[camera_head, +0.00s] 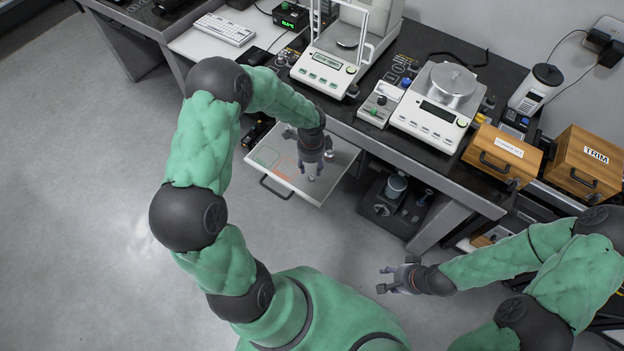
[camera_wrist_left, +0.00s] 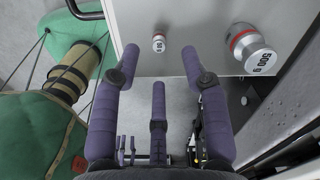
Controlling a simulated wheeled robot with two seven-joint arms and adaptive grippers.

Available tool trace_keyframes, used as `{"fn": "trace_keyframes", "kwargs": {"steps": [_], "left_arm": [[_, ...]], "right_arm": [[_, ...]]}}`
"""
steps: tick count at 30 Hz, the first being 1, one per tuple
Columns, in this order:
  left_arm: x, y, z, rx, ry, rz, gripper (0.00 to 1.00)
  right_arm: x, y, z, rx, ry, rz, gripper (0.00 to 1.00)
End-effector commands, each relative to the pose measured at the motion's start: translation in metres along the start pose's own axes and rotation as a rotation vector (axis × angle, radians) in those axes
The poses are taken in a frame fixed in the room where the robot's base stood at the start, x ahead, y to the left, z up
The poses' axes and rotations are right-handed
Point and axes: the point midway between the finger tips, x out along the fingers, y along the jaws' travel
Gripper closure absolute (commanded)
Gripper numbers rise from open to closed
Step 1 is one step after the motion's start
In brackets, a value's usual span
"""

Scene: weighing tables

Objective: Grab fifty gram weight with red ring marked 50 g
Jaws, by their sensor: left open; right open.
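In the left wrist view, a small silver weight with a red ring (camera_wrist_left: 158,42) stands on the pale drawer surface (camera_wrist_left: 172,20). Its label appears to read 50 g. It is beyond my left gripper's fingertips, between them left to right, and apart from them. My left gripper (camera_wrist_left: 160,68) is open and empty; in the head view it (camera_head: 312,174) hangs over the pulled-out drawer (camera_head: 316,192). I cannot make out the small weight in the head view. My right gripper (camera_head: 384,279) is open and empty over the floor, away from the drawer.
A larger weight with a red ring, marked 500 g (camera_wrist_left: 250,50), stands right of the small one. Two balances (camera_head: 326,62) (camera_head: 431,118) and wooden boxes (camera_head: 502,152) stand on the dark table. Below it is a dark case (camera_head: 390,208). Floor (camera_head: 90,190) at left is clear.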

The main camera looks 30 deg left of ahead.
Motion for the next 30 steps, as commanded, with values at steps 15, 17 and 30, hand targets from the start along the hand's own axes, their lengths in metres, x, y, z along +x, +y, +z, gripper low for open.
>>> {"fn": "trace_keyframes", "kwargs": {"steps": [15,17,30], "left_arm": [[0.056,0.003,-0.002,0.0,0.0,0.001,0.55],[0.063,0.003,-0.003,-0.002,0.001,0.001,0.55],[0.065,0.003,-0.003,-0.002,0.001,-0.001,1.0]], "right_arm": [[0.023,0.008,-0.001,0.0,0.0,0.0,0.56],[0.025,0.009,-0.001,0.0,0.0,0.0,0.56],[0.024,0.009,-0.001,0.0,0.0,0.0,0.56]]}}
